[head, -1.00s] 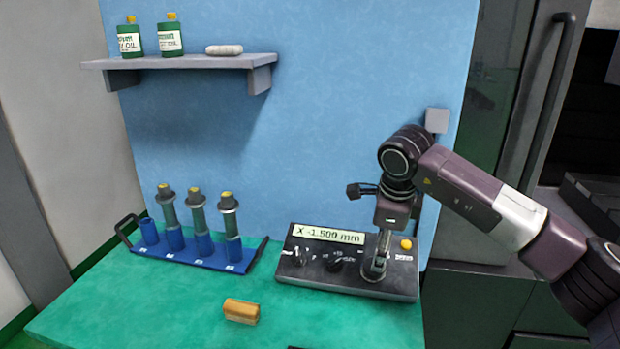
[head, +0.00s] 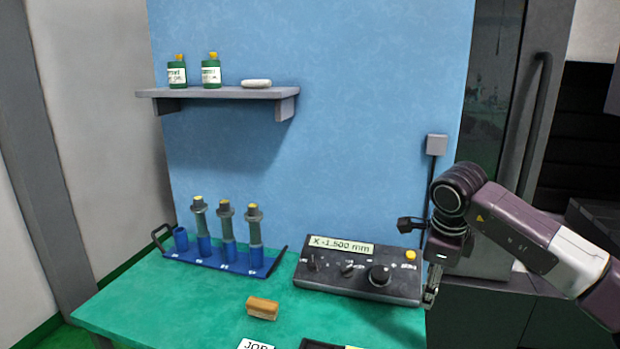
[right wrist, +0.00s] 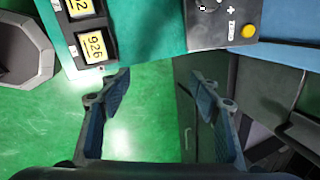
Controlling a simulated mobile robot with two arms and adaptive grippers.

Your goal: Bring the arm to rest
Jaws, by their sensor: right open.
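My right arm enters the head view from the right. My right gripper (head: 431,292) hangs pointing down just beyond the right end of the black control box (head: 330,279). In the right wrist view the right gripper (right wrist: 160,85) is open with nothing between its fingers, above the bench edge and the green floor. The box's display reads X -1.500 mm, and its large knob (head: 380,275) stands free of the gripper. My left gripper does not show.
A blue rack (head: 215,262) with several electrode holders stands at the bench's left. A tan block (head: 262,308) lies in front. A shelf (head: 220,93) carries two green bottles. A dark cabinet stands at right.

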